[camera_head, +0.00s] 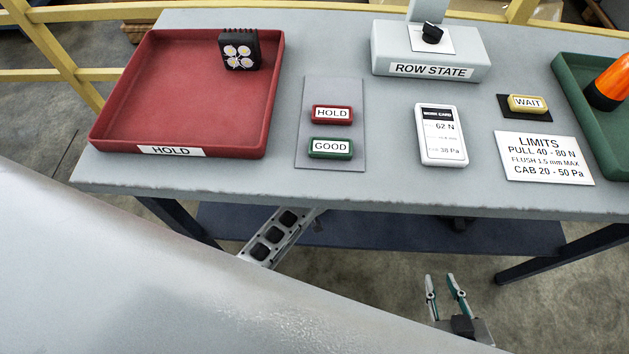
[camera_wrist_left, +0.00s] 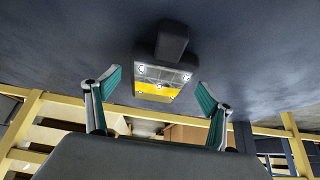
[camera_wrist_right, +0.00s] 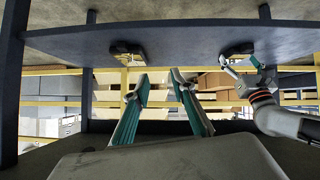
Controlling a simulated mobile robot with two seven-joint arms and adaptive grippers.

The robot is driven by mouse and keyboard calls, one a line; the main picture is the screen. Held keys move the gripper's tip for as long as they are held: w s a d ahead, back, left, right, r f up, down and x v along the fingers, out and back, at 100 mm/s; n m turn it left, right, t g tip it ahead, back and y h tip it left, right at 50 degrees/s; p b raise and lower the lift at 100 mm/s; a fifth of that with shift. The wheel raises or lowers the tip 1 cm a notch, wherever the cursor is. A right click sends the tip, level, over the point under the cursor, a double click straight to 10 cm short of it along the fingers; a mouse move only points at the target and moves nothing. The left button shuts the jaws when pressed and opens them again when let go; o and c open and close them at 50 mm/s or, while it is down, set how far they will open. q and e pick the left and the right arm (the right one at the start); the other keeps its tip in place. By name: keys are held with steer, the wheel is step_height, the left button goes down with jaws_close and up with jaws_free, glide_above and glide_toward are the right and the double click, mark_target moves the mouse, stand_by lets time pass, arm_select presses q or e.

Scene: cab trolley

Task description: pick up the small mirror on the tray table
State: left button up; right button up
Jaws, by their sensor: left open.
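The small mirror appears to be the shiny panel with a yellow reflection (camera_wrist_left: 158,84) on a dark mount in the left wrist view. It is at the dark blue shelf under the table, not identifiable in the head view. My left gripper (camera_wrist_left: 157,79) is open, with one finger on each side of the panel in the picture; I see no clear contact. The right wrist view shows my left gripper (camera_wrist_right: 240,62) near a dark item at the shelf. My right gripper (camera_head: 442,279) is open and empty before the table.
The tabletop holds a red HOLD tray (camera_head: 195,110) with a black lamp block (camera_head: 239,50), a ROW STATE box (camera_head: 430,55), a work card (camera_head: 441,135) and a green tray (camera_head: 607,130). The lower shelf (camera_head: 380,230) bears another dark item (camera_wrist_right: 127,49). Table legs flank the shelf.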

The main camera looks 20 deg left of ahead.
arm_select(q)
steer(key=shift+r, duration=0.15)
steer(key=c, duration=1.5)
